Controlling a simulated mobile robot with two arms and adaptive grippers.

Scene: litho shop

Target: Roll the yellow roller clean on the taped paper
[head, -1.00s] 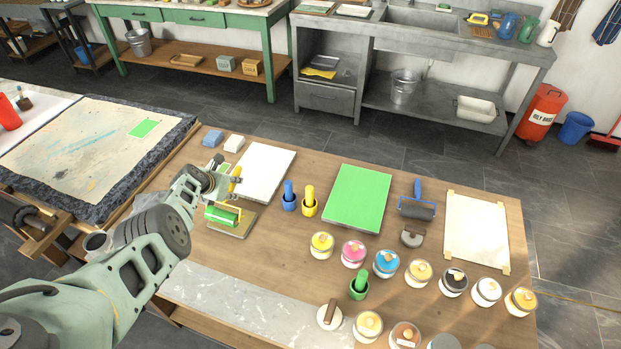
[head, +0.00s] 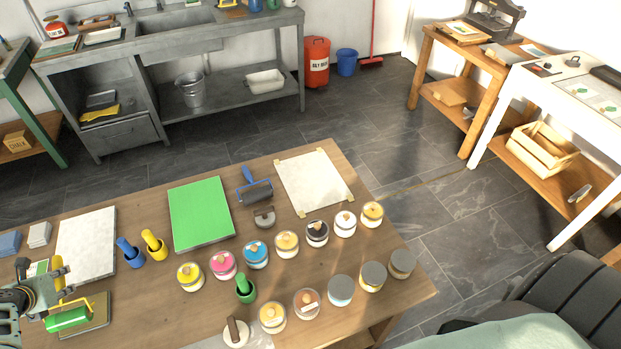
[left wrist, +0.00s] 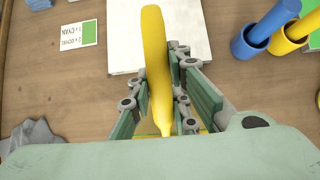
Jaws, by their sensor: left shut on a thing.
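The yellow roller has a yellow handle (left wrist: 155,70) and a green-coated drum (head: 68,319). My left gripper (head: 50,278) is shut on its handle; in the left wrist view the fingers (left wrist: 158,100) close around the yellow handle. The drum is over a small flat board (head: 97,322) at the table's left; I cannot tell whether it touches. The taped paper (head: 315,183) is a blank off-white sheet with tan tape at its corners, lying at the table's far right, well away from the roller. My right gripper is not in view.
Between roller and paper stand a white slab (head: 88,245), blue (head: 131,255) and yellow (head: 154,245) holders, a green slab (head: 201,212) and a blue-handled dark roller (head: 255,191). Several ink jars (head: 256,254) line the front. Grey floor lies beyond the table.

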